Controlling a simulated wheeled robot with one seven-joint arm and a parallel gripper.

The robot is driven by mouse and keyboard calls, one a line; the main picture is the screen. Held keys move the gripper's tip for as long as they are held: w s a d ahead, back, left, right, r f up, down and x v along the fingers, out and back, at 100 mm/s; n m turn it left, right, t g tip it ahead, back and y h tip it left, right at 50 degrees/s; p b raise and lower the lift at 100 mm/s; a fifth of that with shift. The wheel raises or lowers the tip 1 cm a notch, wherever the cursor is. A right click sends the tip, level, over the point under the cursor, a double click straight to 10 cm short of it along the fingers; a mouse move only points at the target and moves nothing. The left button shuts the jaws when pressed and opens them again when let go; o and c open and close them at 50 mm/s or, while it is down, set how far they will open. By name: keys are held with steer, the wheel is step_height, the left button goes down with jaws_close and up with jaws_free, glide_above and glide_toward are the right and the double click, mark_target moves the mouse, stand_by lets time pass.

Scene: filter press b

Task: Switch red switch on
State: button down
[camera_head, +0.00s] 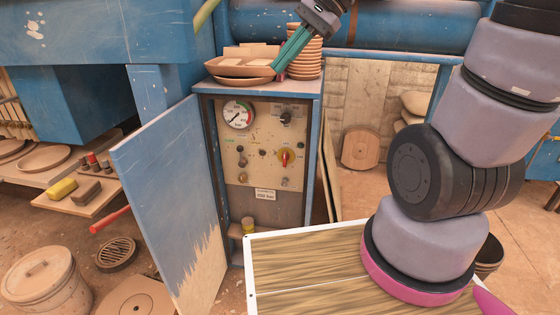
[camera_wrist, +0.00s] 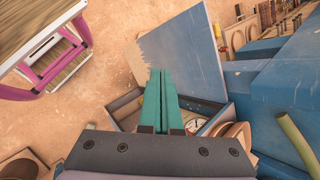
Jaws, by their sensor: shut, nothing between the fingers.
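The red switch (camera_head: 284,157) is a small red knob on a yellow plate, at the right of the beige control panel (camera_head: 238,176) inside the open blue cabinet (camera_head: 315,120). My gripper (camera_head: 281,70) has teal fingers and is shut and empty. In the head view it is up by the cabinet top, above the panel and apart from the switch, pointing down and left. In the wrist view the shut fingers (camera_wrist: 161,75) point toward the open cabinet door (camera_wrist: 180,50). The switch cannot be made out in the wrist view.
Stacked clay dishes (camera_head: 303,55) and a tray (camera_head: 240,68) stand on the cabinet top close to my gripper. The open blue door (camera_head: 170,190) swings out at the left. The panel also carries a round gauge (camera_head: 238,114) and a black knob (camera_head: 286,116). Space before the panel is clear.

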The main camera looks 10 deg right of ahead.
steer(key=w+a+f+m+g+y, duration=0.2)
steer(key=w+a+m+y, duration=0.7)
steer(key=w+a, duration=0.25)
steer(key=w+a+f+m+t+y, duration=0.1)
steer(key=w+f+m+t, duration=0.4)
steer(key=w+m+t, duration=0.15)
steer(key=w+f+m+t+y, duration=0.2)
steer(key=w+f+m+t, duration=0.3)
steer(key=w+m, duration=0.3)
steer(key=w+d+f+m+t+h, duration=0.2)
steer(key=w+f+m+t+h, duration=0.15)
steer(key=f+m, duration=0.3)
steer(key=w+d+f+m+t+h, duration=0.25)
steer(key=f+m+t+h, duration=0.25)
steer(key=f, duration=0.3)
steer(key=s+d+f+m+h, duration=0.2)
steer(key=d+f+m+h, duration=0.2)
steer(key=f, duration=0.6)
steer(key=s+d+f+m+h, duration=0.2)
steer(key=d+f+m+h, duration=0.3)
steer(key=f+h, duration=0.3)
step_height(320, 180, down, 2)
steer(key=shift+d+f+m, duration=0.1)
steer(key=shift+d+m, duration=0.15)
steer(key=shift+m, duration=0.55)
steer(key=shift+w, duration=0.15)
